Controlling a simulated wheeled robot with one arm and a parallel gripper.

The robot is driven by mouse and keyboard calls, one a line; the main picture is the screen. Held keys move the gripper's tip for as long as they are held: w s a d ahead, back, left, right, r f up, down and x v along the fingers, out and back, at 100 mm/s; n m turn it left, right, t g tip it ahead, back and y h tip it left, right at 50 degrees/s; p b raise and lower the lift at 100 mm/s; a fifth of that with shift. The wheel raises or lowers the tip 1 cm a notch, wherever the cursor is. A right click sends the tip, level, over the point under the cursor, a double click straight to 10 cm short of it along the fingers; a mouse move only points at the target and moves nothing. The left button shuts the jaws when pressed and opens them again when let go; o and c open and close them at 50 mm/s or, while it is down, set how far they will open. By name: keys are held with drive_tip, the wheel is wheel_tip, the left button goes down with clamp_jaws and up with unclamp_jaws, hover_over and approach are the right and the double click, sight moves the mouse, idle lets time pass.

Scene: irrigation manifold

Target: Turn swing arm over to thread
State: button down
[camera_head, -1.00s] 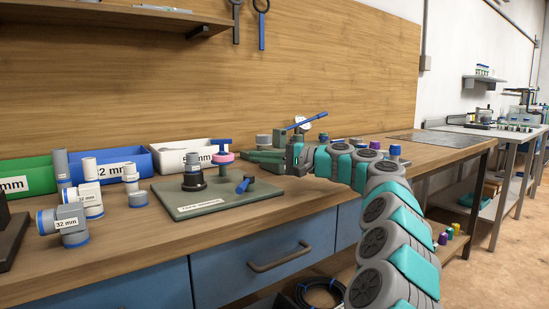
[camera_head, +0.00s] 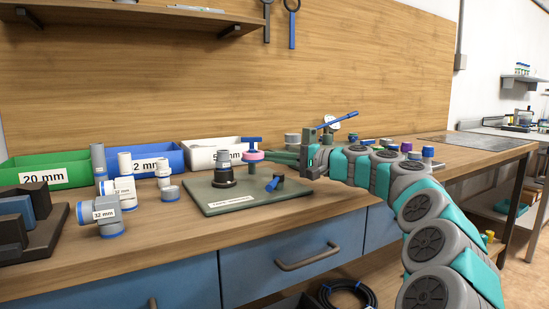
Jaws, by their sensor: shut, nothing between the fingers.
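A green base plate (camera_head: 290,198) lies on the bench, with a label on its front edge. On it a black round seat (camera_head: 224,177) holds an upright grey fitting. Behind that is a pink disc with a blue T-knob (camera_head: 253,148). A short dark piece with a blue end (camera_head: 274,183) sits at the plate's right; I cannot tell for sure which part is the swing arm. My gripper (camera_head: 310,160) is shut and empty, above and behind the plate's right side. Its fingertips are hard to make out against a green device (camera_head: 285,157) behind.
A green bin (camera_head: 46,178), a blue bin (camera_head: 174,157) and a white bin (camera_head: 200,151) stand along the back. Grey and white pipe fittings (camera_head: 107,215) stand left of the plate. A blue lever (camera_head: 338,119) rises behind my gripper. The bench front before the plate is clear.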

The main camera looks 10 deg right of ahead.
drive_tip(key=shift+a, duration=0.1)
drive_tip(key=shift+s+a+m+t+h+b, duration=0.2)
drive_tip(key=shift+a+m+t+h+b, duration=0.2)
drive_tip(key=shift+m+t+h+b, duration=0.2)
drive_tip(key=shift+s+a+m+t+h+b, duration=0.2)
drive_tip(key=shift+a+m+t+h+b, duration=0.25)
drive_tip(key=shift+t+h+b, duration=0.2)
drive_tip(key=shift+s+a+m+t+h, duration=0.1)
drive_tip(key=shift+a+m+t+h, duration=0.05)
drive_tip(key=shift+m+t+h, duration=0.4)
